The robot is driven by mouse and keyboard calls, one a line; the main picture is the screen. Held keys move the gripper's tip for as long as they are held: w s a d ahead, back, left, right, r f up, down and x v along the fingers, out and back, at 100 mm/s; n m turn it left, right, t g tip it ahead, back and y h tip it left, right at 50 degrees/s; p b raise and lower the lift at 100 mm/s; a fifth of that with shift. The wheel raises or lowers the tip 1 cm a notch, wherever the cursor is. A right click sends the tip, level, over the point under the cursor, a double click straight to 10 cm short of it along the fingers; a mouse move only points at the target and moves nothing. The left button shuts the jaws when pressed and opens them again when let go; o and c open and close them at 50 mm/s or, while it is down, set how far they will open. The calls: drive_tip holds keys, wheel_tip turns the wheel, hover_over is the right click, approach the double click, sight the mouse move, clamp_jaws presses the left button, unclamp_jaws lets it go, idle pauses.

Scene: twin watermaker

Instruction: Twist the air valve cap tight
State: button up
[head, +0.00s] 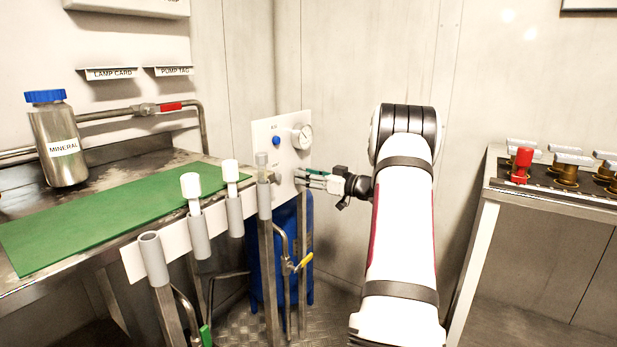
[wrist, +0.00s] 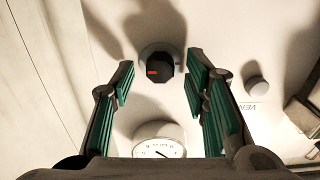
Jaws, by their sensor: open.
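A dark many-sided cap (wrist: 161,68) with a red mark sits on a round pale base on the panel in the wrist view. I take it for the air valve cap; I cannot make it out in the head view, where my gripper covers that part of the panel. My gripper (head: 304,178) is in front of the panel's lower right in the head view. In the wrist view its green-padded fingers (wrist: 160,79) are spread, one on each side of the cap, with gaps visible between pads and cap. Nothing is held.
The white panel (head: 262,131) carries a gauge (head: 302,136) and a blue knob (head: 276,141). The gauge (wrist: 159,142) also shows close to my gripper in the wrist view. Grey pipe holders (head: 152,258) line the bench at left. A blue tank (head: 263,265) stands below the panel.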

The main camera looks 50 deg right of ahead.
clamp_jaws()
drive_tip(key=shift+m+b, duration=0.3)
drive_tip(key=shift+b, duration=0.05)
drive_tip(key=m+p, duration=0.4)
drive_tip(key=m, duration=0.7)
drive_tip(key=m+p, duration=0.5)
drive_tip(key=m, duration=0.7)
drive_tip(key=m+p, duration=0.4)
drive_tip(key=m, duration=0.8)
drive_tip(key=shift+s+f+p, duration=0.1)
drive_tip(key=shift+f+p, duration=0.25)
drive_tip(key=shift+p, duration=0.05)
